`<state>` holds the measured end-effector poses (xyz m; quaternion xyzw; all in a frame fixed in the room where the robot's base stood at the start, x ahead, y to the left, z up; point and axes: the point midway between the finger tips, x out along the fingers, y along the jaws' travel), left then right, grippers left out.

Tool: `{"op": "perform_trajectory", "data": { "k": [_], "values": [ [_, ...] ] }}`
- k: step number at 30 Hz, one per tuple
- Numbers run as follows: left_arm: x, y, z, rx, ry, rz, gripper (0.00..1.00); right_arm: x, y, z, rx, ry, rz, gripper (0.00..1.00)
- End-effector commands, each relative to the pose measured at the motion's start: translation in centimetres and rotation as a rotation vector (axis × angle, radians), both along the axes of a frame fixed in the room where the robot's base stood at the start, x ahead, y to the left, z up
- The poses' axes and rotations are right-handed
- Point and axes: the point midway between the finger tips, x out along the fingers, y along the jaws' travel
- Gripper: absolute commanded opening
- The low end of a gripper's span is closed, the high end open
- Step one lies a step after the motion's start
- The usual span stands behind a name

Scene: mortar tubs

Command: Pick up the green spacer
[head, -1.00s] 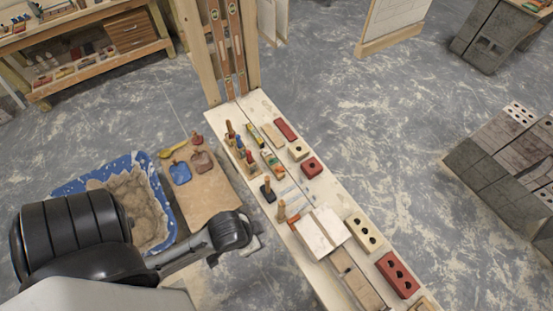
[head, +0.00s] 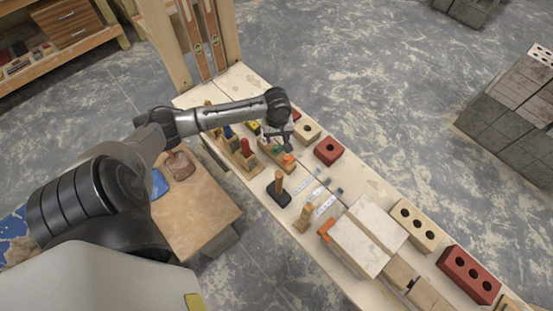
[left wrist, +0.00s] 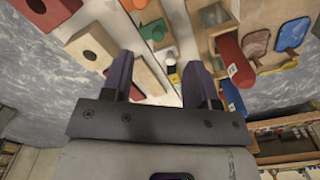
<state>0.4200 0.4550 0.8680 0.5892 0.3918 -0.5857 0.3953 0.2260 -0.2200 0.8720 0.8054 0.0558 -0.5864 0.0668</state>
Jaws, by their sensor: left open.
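A small green piece, which looks like the green spacer (head: 277,149), lies in a narrow wooden tray (head: 264,149) on the bench, beside an orange piece (head: 289,160). My left gripper (head: 279,143) is open and points down just above this tray. Nothing is held. My right gripper is not in view.
A cream brick (head: 307,132) and a red brick (head: 328,150) stand to the right of the tray. A black-based float (head: 279,190) and white-marked strips lie nearer. Tall levels (head: 207,30) stand at the bench's far end.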

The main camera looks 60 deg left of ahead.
Motion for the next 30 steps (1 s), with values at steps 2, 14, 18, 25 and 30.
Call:
{"op": "perform_trajectory", "data": {
  "k": [2,14,18,25,30],
  "values": [
    [0.7,1.8,-1.0,0.005,0.001,0.082,0.54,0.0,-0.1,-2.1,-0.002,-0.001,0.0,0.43],
    [1.5,4.2,-4.1,-0.001,0.009,0.224,0.54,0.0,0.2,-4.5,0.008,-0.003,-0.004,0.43],
    [1.5,4.1,-6.5,-0.001,0.008,0.223,0.54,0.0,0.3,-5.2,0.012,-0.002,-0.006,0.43],
    [1.5,4.2,-8.8,0.0,0.006,0.221,0.54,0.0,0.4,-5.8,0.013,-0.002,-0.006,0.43],
    [1.5,4.1,-9.3,0.0,0.007,0.22,0.54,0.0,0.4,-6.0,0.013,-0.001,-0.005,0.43]
  ]
}}
